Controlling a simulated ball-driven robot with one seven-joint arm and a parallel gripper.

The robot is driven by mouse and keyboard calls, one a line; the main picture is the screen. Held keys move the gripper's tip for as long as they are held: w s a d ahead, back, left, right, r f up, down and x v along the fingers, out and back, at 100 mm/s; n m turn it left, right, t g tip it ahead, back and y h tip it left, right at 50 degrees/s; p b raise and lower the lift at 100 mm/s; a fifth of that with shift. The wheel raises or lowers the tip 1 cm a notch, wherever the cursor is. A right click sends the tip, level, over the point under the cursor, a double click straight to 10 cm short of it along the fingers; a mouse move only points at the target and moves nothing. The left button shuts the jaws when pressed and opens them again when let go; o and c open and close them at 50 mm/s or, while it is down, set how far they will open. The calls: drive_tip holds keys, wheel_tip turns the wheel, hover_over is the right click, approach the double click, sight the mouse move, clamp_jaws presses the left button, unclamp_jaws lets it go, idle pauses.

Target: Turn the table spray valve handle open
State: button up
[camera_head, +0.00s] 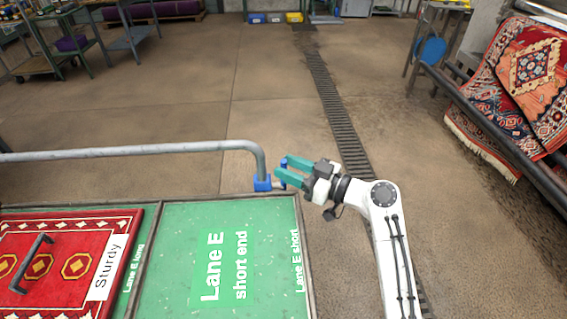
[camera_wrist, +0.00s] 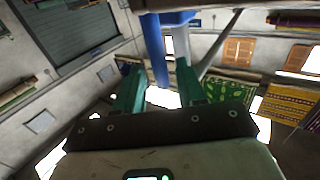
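The table spray valve (camera_head: 263,184) is a blue block at the lower end of a grey pipe (camera_head: 150,150), at the table's far right corner. Its blue handle (camera_wrist: 155,50) hangs as a flat bar into the wrist view, and a bit of blue shows by my fingertips in the head view (camera_head: 283,162). My gripper (camera_head: 282,169) reaches in from the right with two teal fingers. In the wrist view the fingers of my gripper (camera_wrist: 159,75) stand apart, with the handle's end between them. Whether either finger touches the handle is unclear.
The green table (camera_head: 175,235) carries a red rug (camera_head: 70,250) with a dark bracket-shaped tool (camera_head: 33,262) on it. A floor drain (camera_head: 335,110) runs behind my arm. Rugs hang on a rack (camera_head: 490,135) at the right. The floor beyond the table is clear.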

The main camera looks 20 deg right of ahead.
drive_tip(key=shift+x, duration=0.95)
clamp_jaws()
